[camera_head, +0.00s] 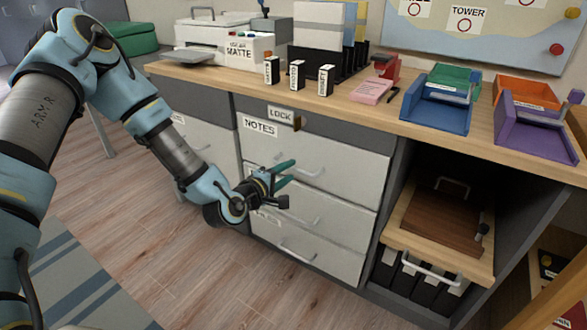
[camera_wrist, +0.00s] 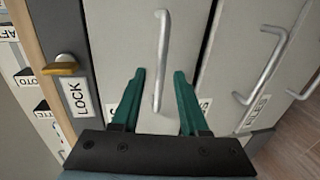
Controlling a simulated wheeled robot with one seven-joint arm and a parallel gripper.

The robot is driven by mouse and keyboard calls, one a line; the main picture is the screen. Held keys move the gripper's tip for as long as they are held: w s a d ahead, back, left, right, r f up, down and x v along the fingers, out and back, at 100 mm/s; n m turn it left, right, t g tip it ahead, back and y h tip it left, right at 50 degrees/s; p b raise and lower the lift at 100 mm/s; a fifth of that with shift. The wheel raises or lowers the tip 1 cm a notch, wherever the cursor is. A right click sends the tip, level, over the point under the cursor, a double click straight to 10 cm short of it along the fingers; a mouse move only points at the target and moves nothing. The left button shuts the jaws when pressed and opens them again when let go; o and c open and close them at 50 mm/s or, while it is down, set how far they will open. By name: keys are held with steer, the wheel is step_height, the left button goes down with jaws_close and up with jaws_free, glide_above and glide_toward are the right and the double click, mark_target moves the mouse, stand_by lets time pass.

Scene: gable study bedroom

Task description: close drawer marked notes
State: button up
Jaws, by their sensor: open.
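The drawer marked NOTES (camera_head: 345,165) is the top pale grey drawer of the desk's middle column, with its label (camera_head: 260,127) at the upper left of its front. Its front looks roughly level with the drawers below; I cannot tell a small gap. In the wrist view its silver bar handle (camera_wrist: 162,45) runs between my fingertips, with clear space on both sides. My gripper (camera_head: 290,171) has green fingers and is open in front of this drawer, holding nothing. The fingers (camera_wrist: 159,76) partly cover the label in the wrist view. Contact with the handle is not clear.
A LOCK label (camera_head: 280,114) and a brass-coloured latch (camera_wrist: 61,66) sit just above the drawer. Below are more drawers with bar handles (camera_head: 298,256). A pull-out wooden tray (camera_head: 400,240) juts out at the right. The desktop (camera_head: 350,105) holds trays and boxes. Floor at front is clear.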

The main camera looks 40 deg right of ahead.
steer(key=v, duration=0.7)
stand_by(0.3)
